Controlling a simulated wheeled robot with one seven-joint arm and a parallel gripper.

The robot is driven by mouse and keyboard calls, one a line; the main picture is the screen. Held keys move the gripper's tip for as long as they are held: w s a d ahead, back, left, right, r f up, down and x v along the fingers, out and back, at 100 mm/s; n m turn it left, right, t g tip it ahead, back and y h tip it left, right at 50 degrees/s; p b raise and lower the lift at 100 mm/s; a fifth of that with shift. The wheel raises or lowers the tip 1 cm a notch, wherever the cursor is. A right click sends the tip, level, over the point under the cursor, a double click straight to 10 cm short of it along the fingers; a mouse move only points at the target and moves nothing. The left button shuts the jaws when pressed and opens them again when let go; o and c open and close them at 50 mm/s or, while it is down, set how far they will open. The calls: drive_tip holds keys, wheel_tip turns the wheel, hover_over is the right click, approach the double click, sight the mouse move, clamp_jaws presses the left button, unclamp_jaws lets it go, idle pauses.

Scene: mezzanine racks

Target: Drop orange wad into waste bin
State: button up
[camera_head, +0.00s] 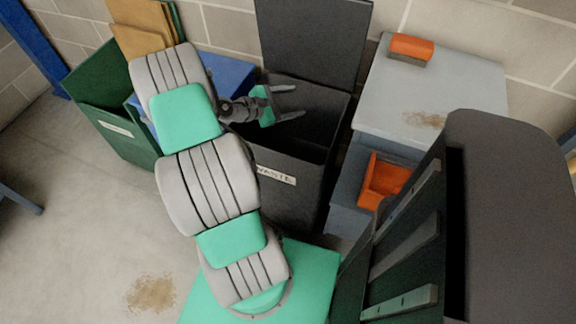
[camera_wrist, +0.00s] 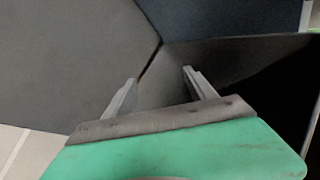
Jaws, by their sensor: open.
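The dark waste bin (camera_head: 292,200) stands in the middle of the head view with its lid (camera_head: 312,40) raised against the wall. Its label is partly covered by my arm. My gripper (camera_head: 299,101) is open over the bin's mouth, with nothing between its fingers. In the wrist view my gripper (camera_wrist: 160,74) also shows two spread, empty fingers, with dark bin walls (camera_wrist: 230,65) beyond them. No orange wad shows in the gripper; the bin's floor is dark and hidden. An orange object (camera_head: 411,46) lies on the grey cabinet; I cannot tell whether it is the wad.
The grey cabinet (camera_head: 460,85) stands right of the bin, with an orange tray (camera_head: 383,180) in its front opening. A green bin (camera_head: 105,105) with cardboard (camera_head: 140,40) and a blue bin (camera_head: 228,75) stand left.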

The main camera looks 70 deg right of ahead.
drive_tip(key=v, duration=0.7)
drive_tip(key=shift+w+a+p, duration=0.25)
drive_tip(key=shift+p, duration=0.15)
drive_tip(key=shift+r, duration=0.15)
